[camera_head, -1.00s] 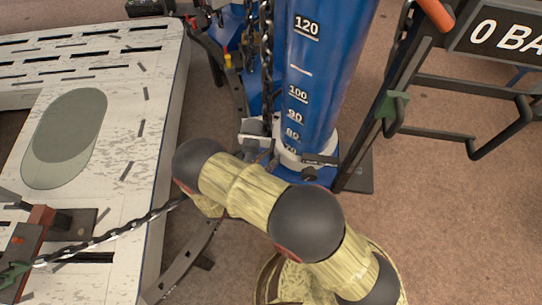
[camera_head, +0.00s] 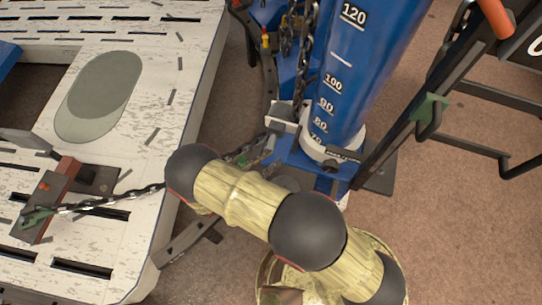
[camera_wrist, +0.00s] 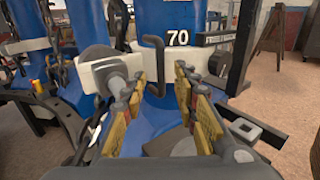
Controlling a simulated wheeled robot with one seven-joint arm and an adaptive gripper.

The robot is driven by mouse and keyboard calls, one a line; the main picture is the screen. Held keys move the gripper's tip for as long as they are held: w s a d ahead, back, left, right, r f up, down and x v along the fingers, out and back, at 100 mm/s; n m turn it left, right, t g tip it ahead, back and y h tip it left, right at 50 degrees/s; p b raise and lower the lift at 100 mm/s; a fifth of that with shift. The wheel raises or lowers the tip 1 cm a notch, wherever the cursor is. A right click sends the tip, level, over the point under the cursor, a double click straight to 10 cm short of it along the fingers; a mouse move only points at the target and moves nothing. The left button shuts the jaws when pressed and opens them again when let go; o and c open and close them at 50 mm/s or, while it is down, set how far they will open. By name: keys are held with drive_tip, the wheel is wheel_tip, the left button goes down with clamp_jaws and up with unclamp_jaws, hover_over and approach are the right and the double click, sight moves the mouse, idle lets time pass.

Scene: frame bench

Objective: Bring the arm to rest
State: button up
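My yellow and black arm (camera_head: 242,196) reaches from the lower right to the left in the head view, bent at its dark joints. My gripper (camera_wrist: 158,88) shows in the wrist view with its yellow fingers spread apart and nothing seen between them. It faces the blue column (camera_wrist: 168,32) marked 70, with a black hook-shaped bar (camera_wrist: 154,58) in front of it. In the head view my gripper cannot be made out; the arm hides it.
The blue column (camera_head: 362,60) stands beyond my arm. A slotted, worn white bench (camera_head: 125,215) is at left, with a clamp (camera_head: 50,195) and a taut chain (camera_head: 115,199) running toward the column. A dark rack (camera_head: 405,115) stands at right. Brown floor (camera_head: 465,225) is clear at lower right.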

drive_tip(key=shift+f, duration=0.1)
drive_tip(key=s+d+f+m+g, duration=0.2)
drive_tip(key=s+d+f+g, duration=0.1)
drive_tip(key=s+d+g, duration=0.15)
drive_tip(key=s+d+r+m+g+y, duration=0.1)
drive_tip(key=s+d+r+m+g, duration=0.1)
drive_tip(key=s+r+m+g, duration=0.3)
drive_tip(key=s+d+r+m+g+y, duration=0.1)
drive_tip(key=d+r+m+g+y, duration=0.1)
drive_tip(key=r+m+y, duration=0.6)
drive_tip(key=d+r+m+g+y, duration=0.15)
drive_tip(key=r+m, duration=0.25)
drive_tip(key=r, duration=0.8)
drive_tip(key=s+d+r+m+t+y, duration=0.1)
drive_tip(key=d+r+m+t+y, duration=0.2)
drive_tip(key=d+r, duration=1)
wheel_tip(320, 180, up, 4)
drive_tip(key=m+t, duration=0.3)
drive_tip(key=m, duration=0.1)
drive_tip(key=shift+t, duration=0.3)
